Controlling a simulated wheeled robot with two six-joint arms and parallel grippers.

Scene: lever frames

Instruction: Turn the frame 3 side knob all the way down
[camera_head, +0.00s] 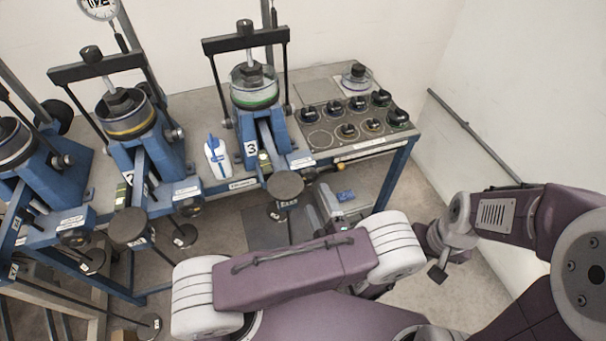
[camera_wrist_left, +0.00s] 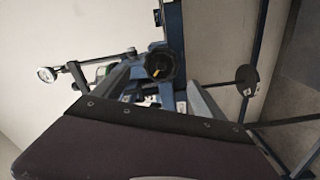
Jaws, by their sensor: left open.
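The frame 3 side knob (camera_head: 309,173) is a small black knob low on the right side of the blue frame 3 (camera_head: 262,150), with a yellow-orange part beside it. In the left wrist view a black knob (camera_wrist_left: 160,63) with a yellow mark on its face sits on a blue frame, which looks like the same one. How far it is turned cannot be told.
Frame 2 (camera_head: 140,145) stands left of frame 3, with a white-and-blue bottle (camera_head: 217,157) between them. A panel of black knobs (camera_head: 350,125) lies on the bench to the right. Round lever plates (camera_head: 285,185) stick out in front. A wall rail (camera_head: 465,130) borders the right.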

